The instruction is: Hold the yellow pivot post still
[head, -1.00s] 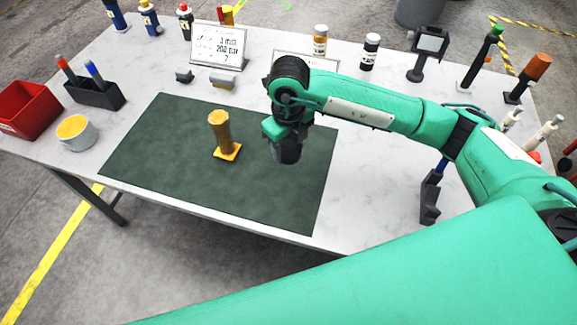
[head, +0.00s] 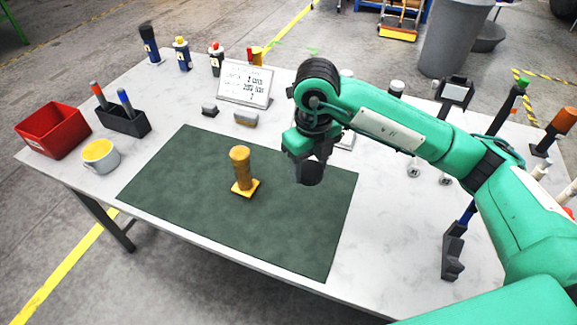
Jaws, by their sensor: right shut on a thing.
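The yellow pivot post (head: 240,165) stands on its square yellow base on the dark green mat (head: 275,235), left of my right gripper. My right gripper (head: 309,172) points down over the right part of the mat, with a visible gap between it and the post. It is shut on a dark grey thing, whose shape I cannot tell apart from the dark jaws. Nothing is seen touching the post. My left gripper is not in view.
A red bin (head: 52,131), a dark pen holder (head: 124,120) and a yellow-topped cup (head: 101,156) stand at the left. A sign (head: 245,83) and small blocks stand behind the mat. Tools stand at the right. The mat's front is clear.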

